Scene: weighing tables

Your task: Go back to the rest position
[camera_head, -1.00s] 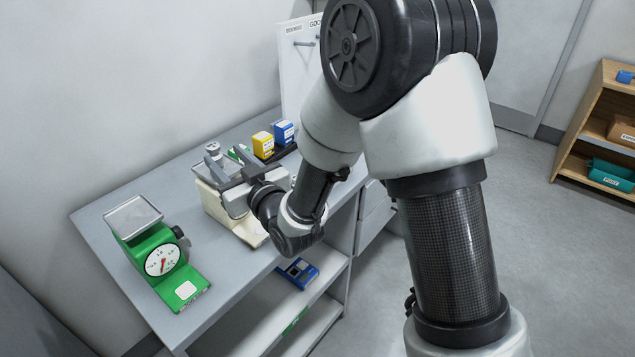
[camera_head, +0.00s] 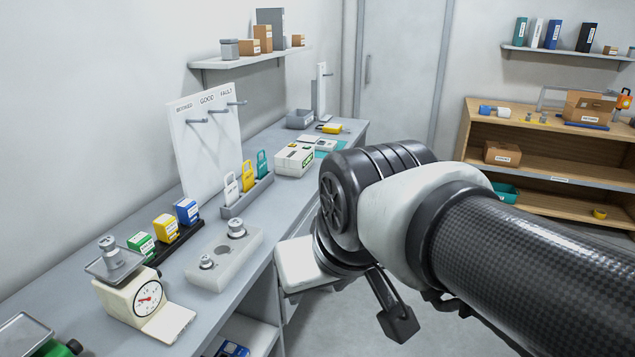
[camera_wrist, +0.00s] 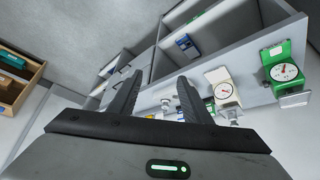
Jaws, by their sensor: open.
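My gripper (camera_wrist: 158,95) is open and empty in the wrist view, with its two dark fingers apart. In the head view my arm is folded at the right of the long grey table (camera_head: 215,290), and one dark finger hangs in front of the table's edge. The gripper touches nothing that I can see. The cream scale (camera_head: 135,305) stands on the table with a metal weight (camera_head: 110,252) on its pan. The cream scale also shows in the wrist view (camera_wrist: 222,92).
A green scale (camera_wrist: 284,68) stands at the table's near end. A weight block (camera_head: 225,262), coloured boxes (camera_head: 165,227), tags (camera_head: 248,176) in a holder and a hook board (camera_head: 205,145) line the table. A wooden shelf (camera_head: 540,155) stands at the right, with open floor before it.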

